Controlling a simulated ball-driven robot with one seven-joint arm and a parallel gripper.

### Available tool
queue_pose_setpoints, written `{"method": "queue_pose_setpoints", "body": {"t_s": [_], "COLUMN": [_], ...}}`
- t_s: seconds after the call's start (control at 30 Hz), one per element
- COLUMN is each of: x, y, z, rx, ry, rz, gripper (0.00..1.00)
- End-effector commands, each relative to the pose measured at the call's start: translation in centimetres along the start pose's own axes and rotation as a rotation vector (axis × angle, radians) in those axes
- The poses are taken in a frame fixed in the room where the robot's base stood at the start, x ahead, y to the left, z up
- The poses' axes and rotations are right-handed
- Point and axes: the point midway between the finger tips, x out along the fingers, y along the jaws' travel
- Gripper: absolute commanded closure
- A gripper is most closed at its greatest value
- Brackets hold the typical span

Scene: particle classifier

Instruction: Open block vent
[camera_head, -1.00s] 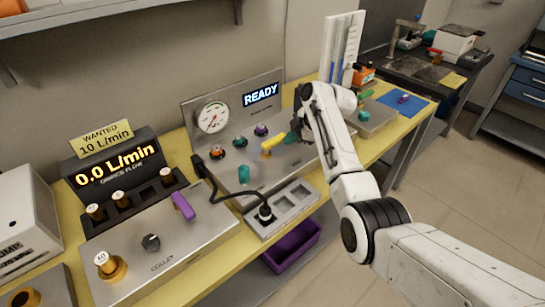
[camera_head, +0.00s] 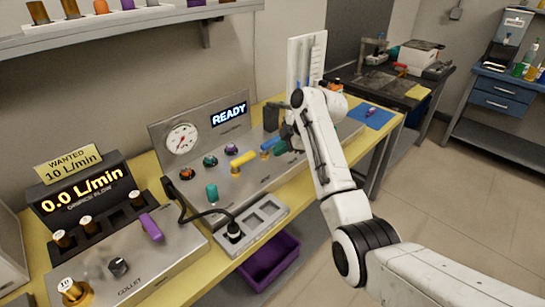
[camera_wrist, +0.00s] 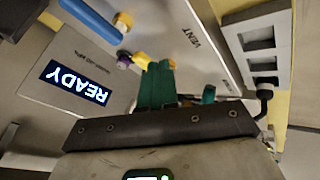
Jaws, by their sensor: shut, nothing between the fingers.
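In the head view, a blue lever handle (camera_head: 270,147) sits on the steel panel, just left of my gripper (camera_head: 283,148). In the wrist view, the blue handle (camera_wrist: 90,20) with its brass pivot is at the top left, and lettering "VENT" (camera_wrist: 190,39) is on the panel to its right. My gripper's green fingers (camera_wrist: 155,85) are shut and empty, apart from the blue handle in the wrist view. A yellow lever handle (camera_head: 243,158) is left of the blue one; in the wrist view it is partly hidden behind my fingertips.
A teal handle (camera_head: 212,192) is low on the panel. A gauge (camera_head: 182,139) and a "READY" display (camera_head: 229,114) are above. A socket block (camera_head: 250,222) with a cable lies in front. A purple bin (camera_head: 268,258) is below the bench. The display at left reads 0.0 L/min.

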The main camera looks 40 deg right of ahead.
Motion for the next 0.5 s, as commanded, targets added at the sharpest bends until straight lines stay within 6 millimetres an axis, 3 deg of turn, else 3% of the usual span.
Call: {"method": "queue_pose_setpoints", "body": {"t_s": [0.2,0.5], "x": [-2.8,-3.6], "y": [0.5,0.6], "z": [0.4,0.5], "rx": [-0.001,-0.001], "ry": [0.0,0.001], "rz": [0.001,-0.001], "gripper": [1.0,1.0]}}
